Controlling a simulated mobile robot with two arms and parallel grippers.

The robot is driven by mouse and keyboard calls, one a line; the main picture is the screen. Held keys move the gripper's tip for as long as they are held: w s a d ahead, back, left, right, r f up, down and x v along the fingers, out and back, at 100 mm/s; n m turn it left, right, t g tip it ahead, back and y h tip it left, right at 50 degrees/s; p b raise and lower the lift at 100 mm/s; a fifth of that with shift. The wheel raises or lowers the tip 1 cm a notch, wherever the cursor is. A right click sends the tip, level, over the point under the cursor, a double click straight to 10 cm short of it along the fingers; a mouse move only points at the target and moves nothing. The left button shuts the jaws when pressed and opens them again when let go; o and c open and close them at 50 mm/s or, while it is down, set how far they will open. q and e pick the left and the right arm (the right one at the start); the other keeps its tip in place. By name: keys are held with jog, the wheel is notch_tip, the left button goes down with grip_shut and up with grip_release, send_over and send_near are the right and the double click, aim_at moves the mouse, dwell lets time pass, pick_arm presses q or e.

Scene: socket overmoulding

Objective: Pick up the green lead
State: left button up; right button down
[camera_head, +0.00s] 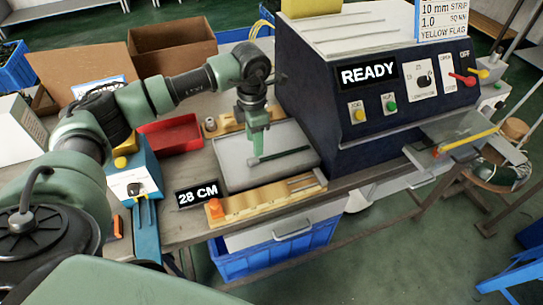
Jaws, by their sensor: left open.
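A thin dark green lead (284,154) lies across the light grey tray (232,172) on the bench, in front of the blue machine. My left gripper (257,150) points down over the tray, at the left end of the lead. It is open, though the gap between its fingers is hard to see from here. I cannot tell whether its fingertips touch the lead or stand just above it. My right gripper is not in view.
The machine (330,125) reading READY rises close on the right. A wooden fixture (250,203) lines the front edge by the 28 CM sign (197,193). A red bin (170,134) and a blue-and-white device (135,170) stand left. A blue crate (270,258) is below.

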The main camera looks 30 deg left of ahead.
aim_at(257, 159)
pick_arm(q)
jog(key=f, duration=0.2)
jog(key=f+p, duration=0.1)
jog(key=f, duration=0.4)
jog(key=shift+w+p, duration=0.3)
jog(key=shift+p, duration=0.05)
jog(key=shift+r, duration=0.1)
grip_shut()
